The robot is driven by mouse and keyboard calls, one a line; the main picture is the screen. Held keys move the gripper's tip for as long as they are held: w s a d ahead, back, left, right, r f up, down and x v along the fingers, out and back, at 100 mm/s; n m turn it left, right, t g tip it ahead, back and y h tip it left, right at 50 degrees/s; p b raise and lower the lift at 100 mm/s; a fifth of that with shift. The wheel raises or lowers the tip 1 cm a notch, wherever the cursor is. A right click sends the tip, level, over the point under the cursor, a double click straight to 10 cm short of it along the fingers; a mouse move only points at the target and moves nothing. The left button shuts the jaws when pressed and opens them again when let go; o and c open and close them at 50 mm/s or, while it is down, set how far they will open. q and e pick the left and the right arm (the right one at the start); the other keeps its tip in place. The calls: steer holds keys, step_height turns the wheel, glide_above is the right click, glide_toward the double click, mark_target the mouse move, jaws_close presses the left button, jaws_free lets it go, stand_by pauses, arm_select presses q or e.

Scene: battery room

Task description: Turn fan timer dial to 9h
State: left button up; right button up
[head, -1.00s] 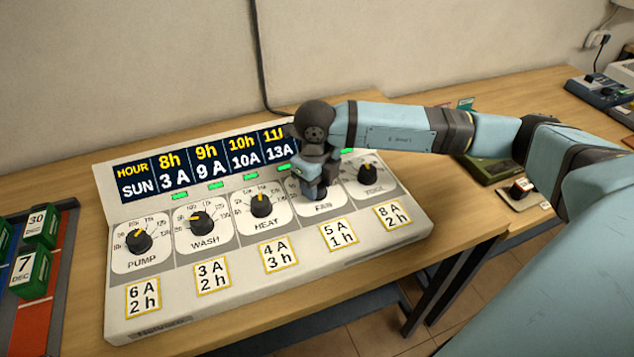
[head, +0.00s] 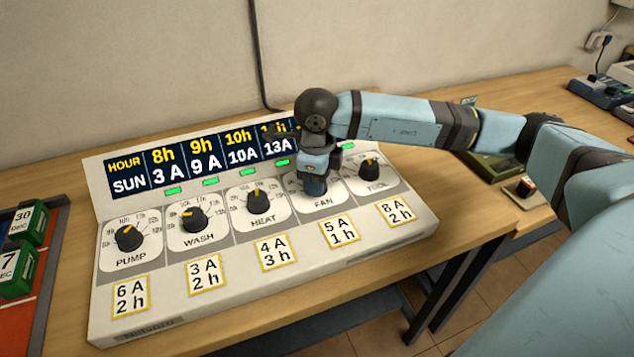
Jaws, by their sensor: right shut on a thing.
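The timer panel (head: 160,325) is a sloped white box on the wooden table, with a row of black dials. The FAN position is fourth from the left, above a card (head: 340,231) reading 5 A, 1 h. My right gripper (head: 315,190) points down over it and is shut on the fan dial. The dial and its pointer are hidden by the gripper, so its setting cannot be read. My left gripper is not in view.
The pump dial (head: 129,237), wash dial (head: 194,218), heat dial (head: 257,198) and rightmost dial (head: 369,168) flank the fan position. A display (head: 200,165) stands behind them, partly covered by my right arm. Green date blocks (head: 18,272) sit at the left.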

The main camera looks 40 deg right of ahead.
steer(key=shift+n, duration=0.3)
steer(key=o, duration=0.9)
steer(key=shift+r, duration=0.1)
step_height(320, 180, up, 14)
steer(key=shift+s+a+f+p, duration=0.1)
steer(key=shift+a+f+p, duration=0.05)
steer(key=shift+p, duration=0.2)
